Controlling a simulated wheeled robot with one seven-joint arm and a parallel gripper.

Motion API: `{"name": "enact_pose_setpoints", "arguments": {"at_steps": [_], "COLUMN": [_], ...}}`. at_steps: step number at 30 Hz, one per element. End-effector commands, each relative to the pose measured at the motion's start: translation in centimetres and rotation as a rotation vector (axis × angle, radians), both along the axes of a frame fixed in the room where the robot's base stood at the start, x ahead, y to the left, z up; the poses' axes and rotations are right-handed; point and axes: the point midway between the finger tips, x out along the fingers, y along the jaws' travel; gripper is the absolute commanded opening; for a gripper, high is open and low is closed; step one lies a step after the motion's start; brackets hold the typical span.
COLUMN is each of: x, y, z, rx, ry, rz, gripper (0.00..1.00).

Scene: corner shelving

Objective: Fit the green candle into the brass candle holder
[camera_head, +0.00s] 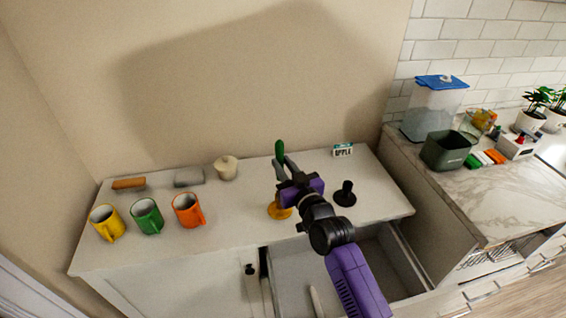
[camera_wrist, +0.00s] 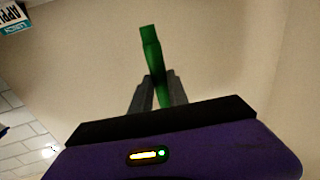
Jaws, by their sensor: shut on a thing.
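The green candle (camera_head: 280,149) is held in my gripper (camera_head: 280,165), above the white cabinet top. In the wrist view the candle (camera_wrist: 151,45) rises between the two grey fingers of my gripper (camera_wrist: 157,85), slightly tilted. The candle's lower end is hidden in the head view. The brass candle holder (camera_head: 274,210) stands on the cabinet top, partly hidden behind my gripper and wrist. A dark candle holder (camera_head: 345,196) stands to its right. The candle is apart from the holder as far as I can see.
Yellow (camera_head: 104,223), green (camera_head: 147,216) and orange mugs (camera_head: 187,210) stand at left on the cabinet top (camera_head: 230,225). A cream pot (camera_head: 226,168), a grey block (camera_head: 188,177) and a brown brush (camera_head: 128,184) are behind them. A small "APPLE" box (camera_head: 343,151) is at the back right. An open drawer (camera_head: 300,270) lies below.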

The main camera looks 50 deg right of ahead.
Motion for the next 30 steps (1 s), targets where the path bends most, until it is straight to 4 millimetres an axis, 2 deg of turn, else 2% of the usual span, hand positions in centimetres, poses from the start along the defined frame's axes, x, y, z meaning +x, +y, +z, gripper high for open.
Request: {"name": "enact_pose_setpoints", "arguments": {"at_steps": [4, 6, 19, 24, 30], "x": [0.0, 0.0, 0.0, 0.0, 0.0], "y": [0.1, 0.1, 0.1, 0.1, 0.1], "z": [0.5, -1.0, -4.8, -5.6, -5.7], "rx": [-0.001, 0.000, -0.001, -0.001, -0.001], "ry": [0.001, -0.001, -0.002, -0.002, -0.002], "rz": [-0.010, -0.011, -0.010, -0.010, -0.010], "gripper": [0.00, 0.00, 0.00, 0.00, 0.00]}}
